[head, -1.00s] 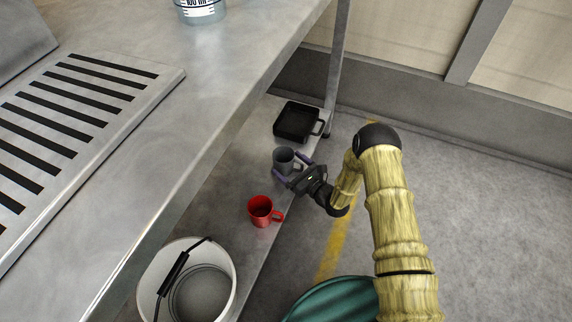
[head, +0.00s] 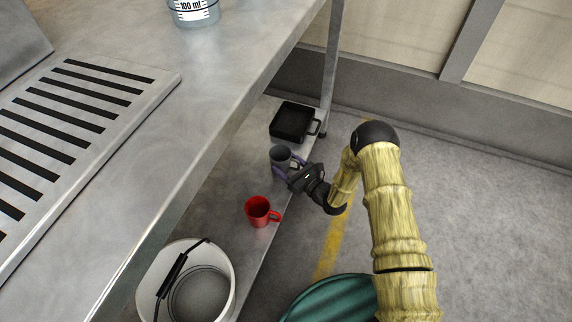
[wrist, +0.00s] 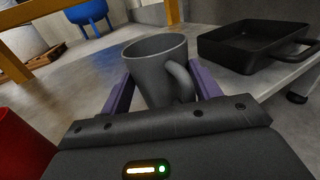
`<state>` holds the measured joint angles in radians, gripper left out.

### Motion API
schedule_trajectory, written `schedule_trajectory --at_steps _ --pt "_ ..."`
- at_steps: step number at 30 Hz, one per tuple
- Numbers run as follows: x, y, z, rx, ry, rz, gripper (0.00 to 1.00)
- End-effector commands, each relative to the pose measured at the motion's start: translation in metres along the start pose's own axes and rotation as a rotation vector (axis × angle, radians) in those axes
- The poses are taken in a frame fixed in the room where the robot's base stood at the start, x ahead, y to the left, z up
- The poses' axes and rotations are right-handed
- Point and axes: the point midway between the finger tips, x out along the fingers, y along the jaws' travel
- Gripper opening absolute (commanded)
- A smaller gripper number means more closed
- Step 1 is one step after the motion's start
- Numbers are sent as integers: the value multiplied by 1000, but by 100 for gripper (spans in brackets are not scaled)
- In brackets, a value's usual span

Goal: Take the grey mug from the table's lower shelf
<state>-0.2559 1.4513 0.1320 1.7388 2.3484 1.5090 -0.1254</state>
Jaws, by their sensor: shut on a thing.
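The grey mug (head: 280,155) stands upright on the table's lower shelf (head: 222,195), between the red mug and the black pan. In the wrist view the grey mug (wrist: 157,66) is between the two purple fingers, its handle turned toward the camera and to the right. My gripper (head: 287,167) is shut on the grey mug, reaching in from the open right side of the table. The wrist view shows my gripper (wrist: 160,92) with one finger on each side of the mug. The mug's base is hidden behind the gripper body, so contact with the shelf is unclear.
A red mug (head: 258,210) stands close by, nearer the camera. A black pan (head: 292,121) sits behind the grey mug, near the table leg (head: 332,65). A white bucket (head: 228,264) stands at the front of the shelf. The tabletop (head: 215,105) overhangs the left.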

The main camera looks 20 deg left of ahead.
Motion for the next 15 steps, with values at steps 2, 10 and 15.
schedule_trajectory --at_steps 2,10,15 --pt "0 -1 15 0 -1 -2 39" --pt "0 -1 66 0 -3 -2 39" --pt "0 0 87 0 -2 -1 39"
